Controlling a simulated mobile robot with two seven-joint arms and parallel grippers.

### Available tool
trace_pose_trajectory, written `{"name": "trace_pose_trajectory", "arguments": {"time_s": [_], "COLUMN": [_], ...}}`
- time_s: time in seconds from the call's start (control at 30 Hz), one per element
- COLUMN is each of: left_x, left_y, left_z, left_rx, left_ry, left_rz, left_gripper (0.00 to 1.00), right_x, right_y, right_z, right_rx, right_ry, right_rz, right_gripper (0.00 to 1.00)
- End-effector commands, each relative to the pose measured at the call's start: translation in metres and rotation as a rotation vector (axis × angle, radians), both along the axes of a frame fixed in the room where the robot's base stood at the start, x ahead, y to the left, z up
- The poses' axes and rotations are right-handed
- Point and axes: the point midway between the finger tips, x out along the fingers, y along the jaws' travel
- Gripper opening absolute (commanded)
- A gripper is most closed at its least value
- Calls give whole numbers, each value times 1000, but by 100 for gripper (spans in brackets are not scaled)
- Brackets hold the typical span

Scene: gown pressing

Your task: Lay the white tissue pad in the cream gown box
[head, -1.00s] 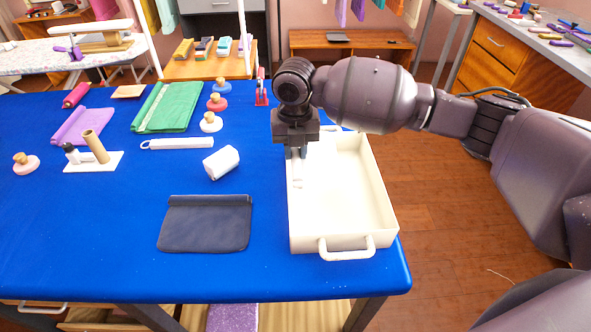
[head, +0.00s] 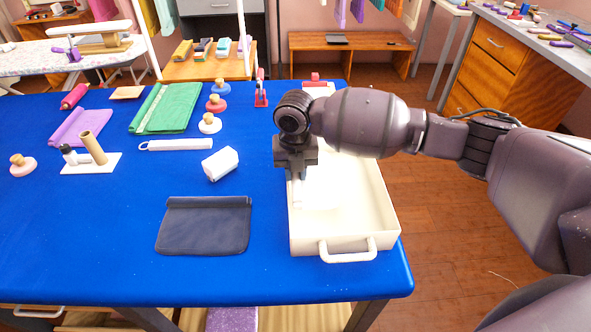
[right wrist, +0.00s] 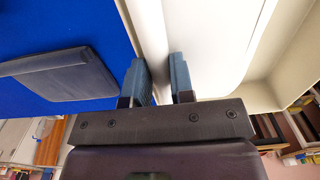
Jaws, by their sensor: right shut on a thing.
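The cream gown box (head: 378,205) stands on the right end of the blue table, with a handle at its near end. My right gripper (head: 297,176) points down at the box's left side, just inside the left wall. It is shut on the white tissue pad (head: 322,188), which shows as a bright white sheet low in the box. In the right wrist view the fingers (right wrist: 160,80) hold a white edge, and the pad (right wrist: 212,40) spreads to the right of them. Whether the pad rests fully on the box floor is hard to tell. My left gripper is not in view.
A dark navy pad (head: 204,226) lies left of the box, and a white roll-like block (head: 220,164) lies behind it. A white bar (head: 176,145), green cloth (head: 166,108) and several knobbed discs lie further back. The table's front left is clear.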

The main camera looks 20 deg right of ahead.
Motion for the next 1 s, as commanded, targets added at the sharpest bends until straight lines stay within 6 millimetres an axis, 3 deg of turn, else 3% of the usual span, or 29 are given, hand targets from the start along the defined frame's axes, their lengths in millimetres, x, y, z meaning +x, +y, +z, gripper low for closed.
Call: {"name": "trace_pose_trajectory", "arguments": {"time_s": [0.47,0.5,0.67,1.0], "left_x": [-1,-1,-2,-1], "left_y": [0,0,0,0], "left_z": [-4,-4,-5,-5], "left_rx": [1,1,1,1], "left_ry": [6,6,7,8], "left_rz": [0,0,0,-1], "left_gripper": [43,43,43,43], "right_x": [-2,-2,-3,-3], "right_y": [0,0,-1,-1], "right_z": [-14,-15,-17,-18], "right_rx": [-3,-3,-4,-6], "right_ry": [6,7,11,13], "right_rz": [0,0,0,-1], "right_gripper": [0,24,48,48]}}
